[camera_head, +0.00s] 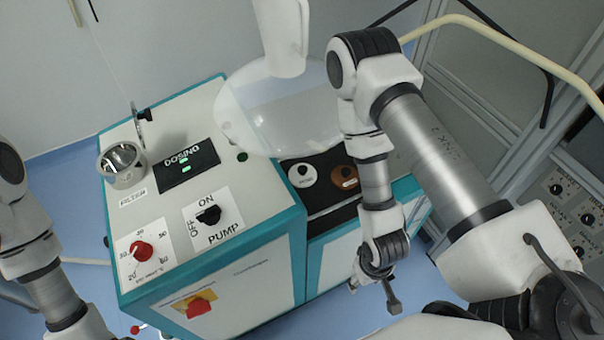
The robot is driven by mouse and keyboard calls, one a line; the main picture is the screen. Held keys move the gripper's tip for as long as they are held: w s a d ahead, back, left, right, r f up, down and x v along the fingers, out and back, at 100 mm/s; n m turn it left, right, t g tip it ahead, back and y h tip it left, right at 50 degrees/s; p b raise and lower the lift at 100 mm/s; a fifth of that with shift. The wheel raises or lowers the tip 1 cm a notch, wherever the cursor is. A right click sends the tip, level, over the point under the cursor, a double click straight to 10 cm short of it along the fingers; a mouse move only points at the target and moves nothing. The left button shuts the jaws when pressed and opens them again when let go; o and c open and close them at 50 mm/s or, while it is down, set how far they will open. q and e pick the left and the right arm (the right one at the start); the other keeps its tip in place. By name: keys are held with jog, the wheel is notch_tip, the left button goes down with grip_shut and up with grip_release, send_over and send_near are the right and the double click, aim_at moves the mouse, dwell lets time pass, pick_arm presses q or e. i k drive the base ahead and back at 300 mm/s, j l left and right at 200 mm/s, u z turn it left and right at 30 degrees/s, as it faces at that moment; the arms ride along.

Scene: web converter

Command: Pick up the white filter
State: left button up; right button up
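A white round disc (303,175), which looks like the white filter, lies on the dark top surface of the right-hand part of the machine. A brown round disc (344,179) lies close to its right. My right gripper (389,293) is partly visible below and to the right of both discs, in front of the machine and apart from them. Its fingers are seen too poorly to tell if it is open or shut. My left arm shows at the left edge; its gripper is out of the frame.
A translucent dome-shaped vessel (270,112) hangs just above and behind the discs. The teal-and-white machine (255,240) carries a metal cup (128,178), a black pump switch (208,215) and red knobs. A cabinet with dials (565,215) stands at the right.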

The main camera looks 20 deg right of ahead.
aim_at(302, 175)
jog(key=k+j+z, duration=0.1)
jog(key=k+z, duration=0.15)
jog(key=k+j+z, duration=0.1)
jog(key=k+z, duration=0.15)
jog(key=z, duration=1.8)
jog(key=j, duration=0.75)
